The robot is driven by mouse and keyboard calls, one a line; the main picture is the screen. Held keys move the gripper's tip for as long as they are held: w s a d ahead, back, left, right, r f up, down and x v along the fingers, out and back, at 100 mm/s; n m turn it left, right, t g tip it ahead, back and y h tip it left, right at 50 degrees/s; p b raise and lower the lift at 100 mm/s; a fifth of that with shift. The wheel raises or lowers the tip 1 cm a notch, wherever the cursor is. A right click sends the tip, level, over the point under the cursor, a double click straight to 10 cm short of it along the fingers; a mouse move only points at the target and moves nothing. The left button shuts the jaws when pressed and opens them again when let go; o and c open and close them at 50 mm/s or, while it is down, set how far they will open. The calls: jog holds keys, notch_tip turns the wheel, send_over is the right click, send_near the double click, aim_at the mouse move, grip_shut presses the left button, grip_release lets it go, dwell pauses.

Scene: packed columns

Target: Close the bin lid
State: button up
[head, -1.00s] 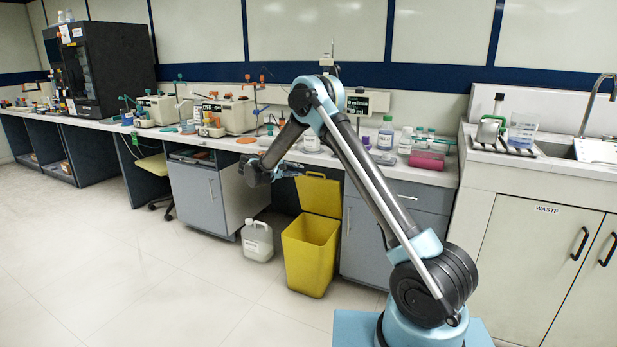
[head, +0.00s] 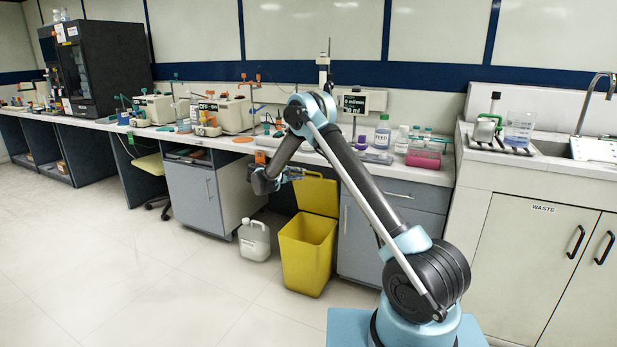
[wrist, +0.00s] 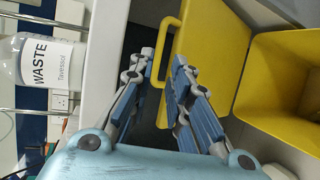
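The yellow bin (head: 305,262) stands on the floor in front of the counter, its top open. Its yellow lid (head: 318,196) is raised upright at the bin's back edge. In the wrist view, the lid (wrist: 222,60) lies right of centre, with its handle loop along its left edge, and the bin's opening (wrist: 288,88) is farther right. My gripper (head: 297,173) is at the lid's upper left in the head view. In the wrist view my gripper (wrist: 163,62) has its fingers apart, with nothing visible held between them. Its right finger overlaps the lid, and contact cannot be told.
A white jug (head: 254,240) stands on the floor left of the bin. A grey drawer cabinet (head: 385,235) is right of the bin. The counter above carries bottles and instruments, including a WASTE bottle (wrist: 45,60). The floor at left is clear.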

jog(key=x, duration=0.7)
jog(key=shift+d, duration=0.1)
jog(key=shift+w, duration=0.1)
grip_shut()
